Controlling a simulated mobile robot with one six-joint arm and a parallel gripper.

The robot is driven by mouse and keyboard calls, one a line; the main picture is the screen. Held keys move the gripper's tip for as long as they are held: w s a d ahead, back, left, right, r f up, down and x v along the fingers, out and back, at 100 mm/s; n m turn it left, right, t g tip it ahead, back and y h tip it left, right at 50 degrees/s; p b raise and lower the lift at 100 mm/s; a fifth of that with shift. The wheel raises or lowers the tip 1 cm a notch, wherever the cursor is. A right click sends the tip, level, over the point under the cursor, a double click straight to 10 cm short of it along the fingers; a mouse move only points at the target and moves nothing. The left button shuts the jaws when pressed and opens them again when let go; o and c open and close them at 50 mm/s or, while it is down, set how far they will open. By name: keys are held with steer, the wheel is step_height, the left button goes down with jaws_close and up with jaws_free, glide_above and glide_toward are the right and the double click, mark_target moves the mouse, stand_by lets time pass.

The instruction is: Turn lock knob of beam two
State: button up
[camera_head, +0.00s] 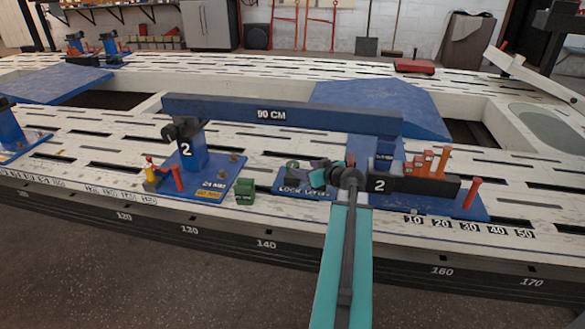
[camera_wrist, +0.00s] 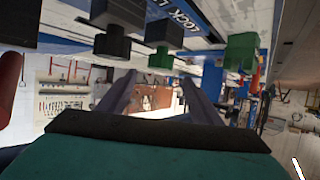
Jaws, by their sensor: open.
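Beam two is a dark blue bar (camera_head: 280,112) marked "90 CM", resting on two blue stands marked 2. A blue base plate (camera_head: 290,188) near the right stand carries the text "LOCK", partly covered by my arm. A dark green knob (camera_head: 292,167) stands on it; it also shows in the upside-down wrist view (camera_wrist: 162,42), beside a black knob (camera_wrist: 112,42). I cannot tell which of them is the lock knob. My gripper (camera_head: 326,174) is just right of the green knob. In the wrist view its two grey fingers (camera_wrist: 160,98) are apart with nothing between them.
A green block (camera_head: 244,191) sits on the bench left of the lock plate. Red and yellow pegs (camera_head: 165,175) stand by the left stand. Orange step-like pieces (camera_head: 428,163) and a red peg (camera_head: 472,192) are at the right. The slotted white bench (camera_head: 130,165) is partly clear.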

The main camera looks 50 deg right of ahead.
mark_target(293, 166)
steer(key=shift+b+x, duration=1)
steer(key=shift+x, duration=3.65)
steer(key=c, duration=0.8)
steer(key=shift+a, duration=0.4)
steer(key=shift+c, duration=1.3)
steer(key=shift+d, duration=0.25)
